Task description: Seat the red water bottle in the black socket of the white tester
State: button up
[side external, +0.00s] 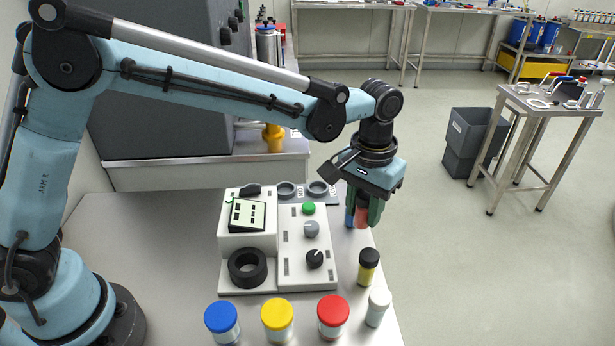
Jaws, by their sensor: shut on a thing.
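The white tester (290,262) stands on the table. It has a display, a green button, two knobs and, at its front left, a black ring-shaped socket (247,267) that looks empty. My gripper (364,216) points down to the right of the tester, near the table's right edge. Its dark green fingers are shut on the red water bottle (362,217). The fingers hide much of the bottle. I cannot tell whether its bottom touches the table.
A blue item (349,218) is close left of my gripper. A black-capped yellow bottle (367,272) and a white bottle (377,309) stand in front. Blue-, yellow- and red-lidded (333,312) jars line the front. A grey plate with rings (300,190) lies behind the tester.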

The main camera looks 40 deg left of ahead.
aim_at(364, 194)
notch_tip(364, 194, up, 3)
jog(key=shift+s+a+r, duration=0.1)
jog(key=shift+s+a, duration=0.05)
jog(key=s+a+n, duration=0.3)
jog(key=s, duration=0.2)
jog(key=s+a+f+n, duration=0.1)
jog(key=s+a+n, duration=0.2)
jog(key=s, duration=0.3)
jog(key=s+a+f+n, duration=0.1)
jog(key=s+a+n, duration=0.2)
jog(key=s, duration=0.3)
jog(key=shift+s+a, duration=0.25)
jog(key=shift+a, duration=0.65)
jog(key=shift+f, duration=2.45)
jog(key=shift+d+f, duration=0.1)
jog(key=shift+f, duration=0.2)
jog(key=o, duration=0.8)
jog(key=shift+r, duration=0.1)
